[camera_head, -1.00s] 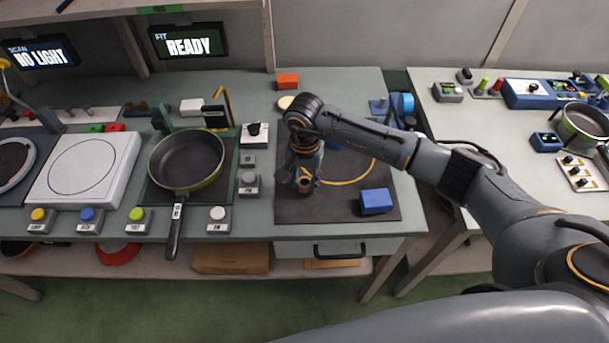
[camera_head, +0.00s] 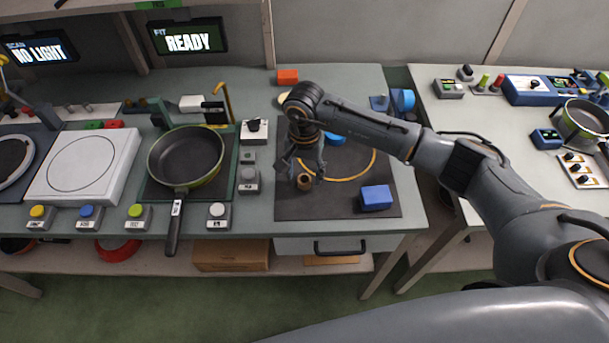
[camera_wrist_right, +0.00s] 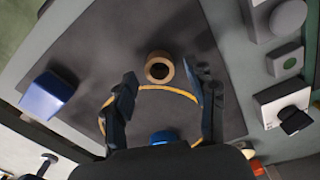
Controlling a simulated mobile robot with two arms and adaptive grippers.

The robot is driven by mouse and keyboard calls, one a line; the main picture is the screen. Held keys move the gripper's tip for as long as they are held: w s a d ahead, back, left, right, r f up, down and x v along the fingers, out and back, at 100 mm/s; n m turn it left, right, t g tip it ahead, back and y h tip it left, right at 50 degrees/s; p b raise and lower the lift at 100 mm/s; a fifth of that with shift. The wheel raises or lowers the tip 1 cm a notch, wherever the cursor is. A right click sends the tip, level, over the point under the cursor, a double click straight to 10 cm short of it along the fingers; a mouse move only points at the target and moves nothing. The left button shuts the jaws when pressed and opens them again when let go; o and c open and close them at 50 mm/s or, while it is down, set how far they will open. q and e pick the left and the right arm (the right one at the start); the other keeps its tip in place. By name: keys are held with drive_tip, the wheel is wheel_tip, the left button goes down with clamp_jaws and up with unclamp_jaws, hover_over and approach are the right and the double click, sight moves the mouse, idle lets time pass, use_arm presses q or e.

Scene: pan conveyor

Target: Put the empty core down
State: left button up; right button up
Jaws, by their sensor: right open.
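The empty core (camera_head: 304,181) is a small brown cardboard ring. It stands on the dark mat (camera_head: 345,207), near the front left of the yellow circle marked there. In the right wrist view the core (camera_wrist_right: 159,68) shows its hollow top, just beyond my fingertips. My right gripper (camera_head: 304,172) is above and behind the core with its fingers spread; in the wrist view the fingers (camera_wrist_right: 166,88) are apart with nothing between them. Whether a finger touches the core cannot be told. My left gripper is not in view.
A blue block (camera_head: 376,197) lies on the mat to the right. A blue round thing (camera_head: 336,139) sits behind my gripper. A frying pan (camera_head: 186,157) and several buttons stand to the left. The mat's front middle is clear.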

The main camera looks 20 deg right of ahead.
wheel_tip(320, 180, up, 10)
drive_tip(key=b, duration=0.2)
drive_tip(key=shift+r, duration=0.25)
drive_tip(key=shift+s+f, duration=0.1)
